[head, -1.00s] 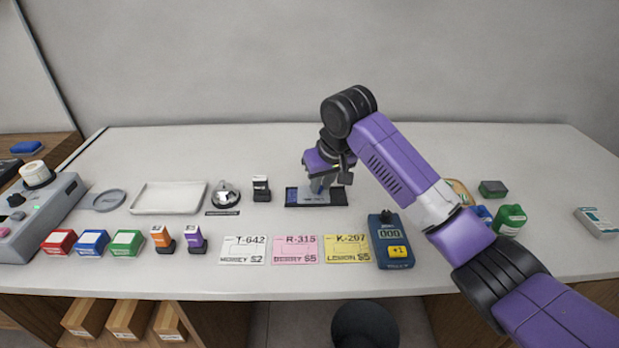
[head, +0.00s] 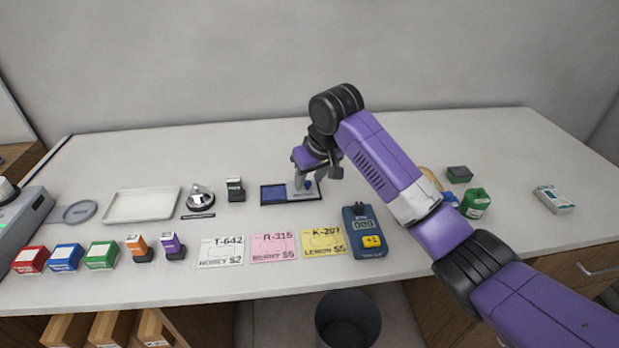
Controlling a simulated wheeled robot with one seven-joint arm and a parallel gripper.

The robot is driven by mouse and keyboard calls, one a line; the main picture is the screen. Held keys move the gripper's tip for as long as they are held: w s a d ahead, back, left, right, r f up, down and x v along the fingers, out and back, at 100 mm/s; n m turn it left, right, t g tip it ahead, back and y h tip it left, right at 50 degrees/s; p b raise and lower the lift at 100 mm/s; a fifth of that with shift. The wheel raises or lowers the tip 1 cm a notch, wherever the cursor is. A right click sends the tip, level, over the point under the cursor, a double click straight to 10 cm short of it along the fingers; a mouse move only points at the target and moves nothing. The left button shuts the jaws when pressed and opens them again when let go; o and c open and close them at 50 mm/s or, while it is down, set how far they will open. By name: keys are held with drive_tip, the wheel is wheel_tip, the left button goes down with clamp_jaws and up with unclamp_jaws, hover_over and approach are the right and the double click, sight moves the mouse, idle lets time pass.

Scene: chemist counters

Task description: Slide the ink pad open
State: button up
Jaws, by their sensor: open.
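The ink pad (head: 273,194) is a dark, flat tray on the counter, with a blue pad showing in its left part. Its pale grey lid (head: 297,194) lies over the right part, so the pad is partly uncovered. A small blue knob (head: 307,185) shows on the lid by my fingers. My gripper (head: 303,184) points down at the lid from above, open. It hides part of the lid, and I cannot tell whether the fingers touch the knob.
A black stamp (head: 235,189) and a bell (head: 200,197) stand to the left. Price cards, such as the pink one (head: 274,248), and a blue counter device (head: 365,232) lie in front. The counter behind is clear.

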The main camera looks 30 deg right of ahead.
drive_tip(key=v, duration=0.7)
drive_tip(key=shift+r, duration=0.4)
drive_tip(key=w+a+r+t+y, duration=0.2)
drive_tip(key=w+a+r+t, duration=0.45)
drive_tip(key=t, duration=0.35)
drive_tip(key=s+f, duration=0.5)
drive_tip(key=s, duration=1.3)
drive_tip(key=s+f+h, duration=0.1)
drive_tip(key=s+f, duration=0.4)
drive_tip(key=s, duration=1.4)
drive_tip(key=s+f+m+h, duration=0.1)
drive_tip(key=s+f, duration=0.4)
drive_tip(key=s, duration=1.3)
drive_tip(key=shift+s+a+f+p, duration=0.2)
drive_tip(key=shift+s+f+p, duration=0.1)
